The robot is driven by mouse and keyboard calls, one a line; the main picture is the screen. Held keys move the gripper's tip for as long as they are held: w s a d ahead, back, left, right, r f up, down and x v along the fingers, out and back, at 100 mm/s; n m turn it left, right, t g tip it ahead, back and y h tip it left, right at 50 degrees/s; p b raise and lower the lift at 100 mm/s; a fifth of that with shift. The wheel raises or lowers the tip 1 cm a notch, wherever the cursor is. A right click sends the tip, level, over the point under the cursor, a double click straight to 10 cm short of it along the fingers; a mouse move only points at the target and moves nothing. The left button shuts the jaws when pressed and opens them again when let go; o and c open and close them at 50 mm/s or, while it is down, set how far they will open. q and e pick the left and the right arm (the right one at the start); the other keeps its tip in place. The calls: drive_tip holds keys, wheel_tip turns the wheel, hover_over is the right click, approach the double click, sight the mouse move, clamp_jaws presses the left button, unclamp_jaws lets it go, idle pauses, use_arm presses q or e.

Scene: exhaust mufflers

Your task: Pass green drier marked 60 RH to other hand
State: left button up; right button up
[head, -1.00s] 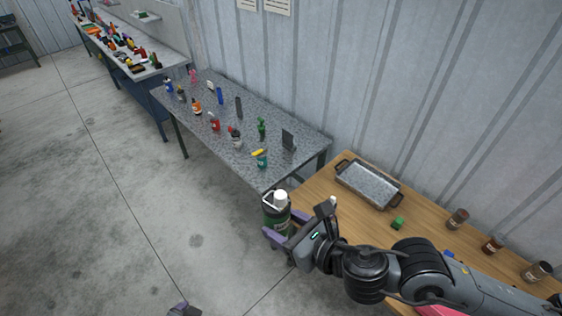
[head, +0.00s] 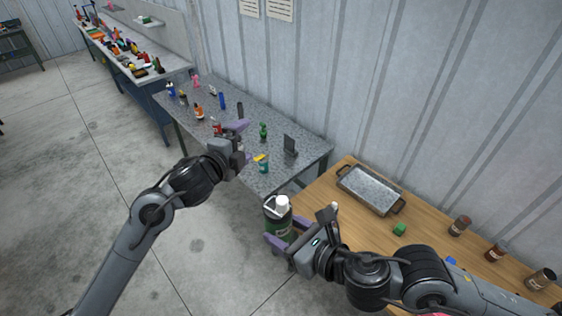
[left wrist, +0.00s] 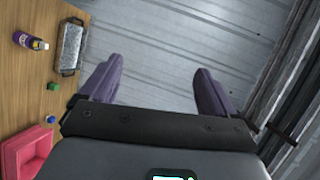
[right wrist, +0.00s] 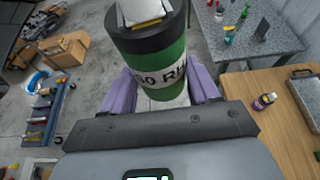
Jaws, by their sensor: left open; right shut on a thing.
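The green drier (head: 281,222) has a dark top band, a white cap and a handle; the right wrist view shows its green body (right wrist: 150,62) with a white label, partly readable as "60 RH". My right gripper (head: 278,242) is shut on its lower part and holds it upright, in front of the wooden table's left end. My left gripper (head: 242,142) is open and empty. In the head view it is up and to the left of the drier, across the grey table. In the left wrist view its purple fingers (left wrist: 157,90) are apart with nothing between them.
The grey speckled table (head: 300,155) holds several bottles and small items. The wooden table (head: 330,185) carries a metal tray (head: 368,190), a green block (head: 399,229) and several jars. A corrugated wall stands behind. Open floor lies at left.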

use_arm(q)
drive_tip(key=w+r+m+h, duration=0.2)
drive_tip(key=w+r+m, duration=0.25)
drive_tip(key=r, duration=0.65)
drive_tip(key=s+d+r+m+g+h, duration=0.45)
drive_tip(key=d+r+m, duration=0.4)
drive_tip(key=d, duration=0.25)
drive_tip(key=s+d+f+m+g+y, duration=0.2)
drive_tip(key=s+d+f+m+g, duration=0.15)
drive_tip(key=s+d, duration=0.3)
drive_tip(key=s+d+f+m+g+y, duration=0.1)
drive_tip(key=s+d+f+m+g, duration=0.3)
drive_tip(key=s, duration=0.3)
drive_tip(key=m+g+y, duration=0.2)
drive_tip(key=y, duration=0.9)
approach(281, 208)
drive_tip(key=shift+w+f+h, duration=0.25)
drive_tip(key=shift+w+f, duration=0.45)
drive_tip(key=shift+w, duration=0.2)
drive_tip(key=shift+a+f, duration=0.15)
drive_tip(key=shift+f, duration=0.4)
wheel_tip(281, 208, down, 10)
drive_tip(key=shift+f, duration=0.25)
